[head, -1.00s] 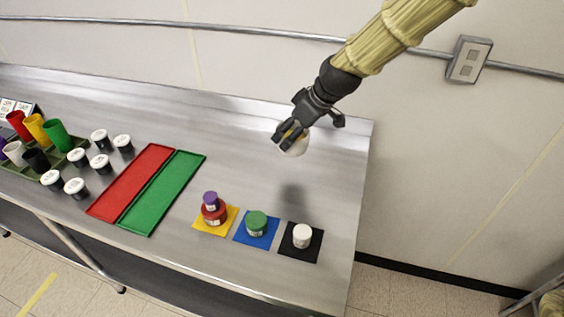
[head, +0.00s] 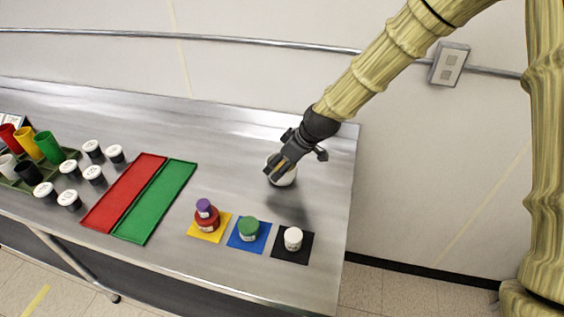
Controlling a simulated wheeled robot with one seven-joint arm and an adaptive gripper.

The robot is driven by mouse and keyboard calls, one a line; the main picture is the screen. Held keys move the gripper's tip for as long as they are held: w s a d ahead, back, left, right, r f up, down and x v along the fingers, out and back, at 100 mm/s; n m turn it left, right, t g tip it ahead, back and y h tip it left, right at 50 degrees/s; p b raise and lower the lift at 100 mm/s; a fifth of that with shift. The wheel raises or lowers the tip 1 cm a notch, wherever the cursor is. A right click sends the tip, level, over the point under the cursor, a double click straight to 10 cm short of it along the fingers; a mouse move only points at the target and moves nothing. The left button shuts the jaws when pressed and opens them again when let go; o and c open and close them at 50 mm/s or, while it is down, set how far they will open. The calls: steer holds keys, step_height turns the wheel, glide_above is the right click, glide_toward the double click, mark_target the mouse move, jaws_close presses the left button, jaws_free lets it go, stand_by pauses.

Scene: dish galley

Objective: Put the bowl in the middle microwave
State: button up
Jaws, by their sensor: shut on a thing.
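My gripper (head: 275,172) is shut on a white rounded thing (head: 284,179), held above the right part of the steel table (head: 225,125). The fingers hide part of it, so I cannot tell whether it is a bowl or a jar. Its shadow falls on the table just below it in the picture. No microwave is in view, and no other bowl shows.
In front lie a yellow mat with stacked red and purple jars (head: 207,217), a blue mat with a green-lidded jar (head: 248,228) and a black mat (head: 304,256) with a white jar (head: 293,238). Red (head: 122,192) and green (head: 155,200) trays lie left. Cups and jars stand far left.

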steer(key=shift+f, duration=0.3)
steer(key=o, duration=1.2)
steer(key=shift+s, duration=0.1)
